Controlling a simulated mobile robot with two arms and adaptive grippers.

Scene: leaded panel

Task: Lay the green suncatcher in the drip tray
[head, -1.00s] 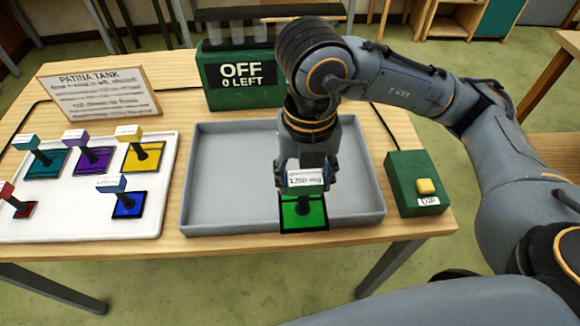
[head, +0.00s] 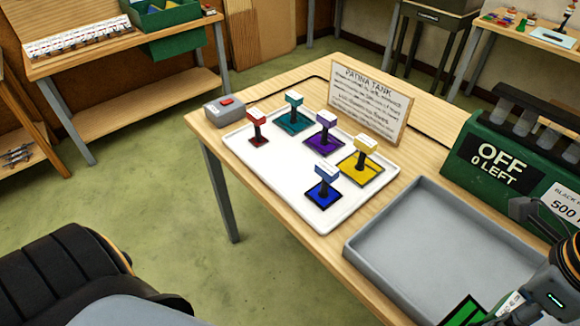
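The green suncatcher (head: 463,313) shows only in part at the bottom edge, over the front part of the grey drip tray (head: 412,240). Its white tag (head: 512,303) is right against my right gripper (head: 535,306), which comes in at the lower right corner. The gripper's fingers are mostly cut off by the frame, but it appears shut on the suncatcher's handle. I cannot tell whether the suncatcher touches the tray floor. The visible tray floor is otherwise empty. My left gripper is out of view.
A white tray (head: 285,185) holds red, teal, purple, yellow and blue suncatchers. Behind it stand a "PATINA TANK" sign (head: 370,100) and a green box reading "OFF 0 LEFT" (head: 500,160). A grey box with a red button (head: 224,108) sits at the table's left corner.

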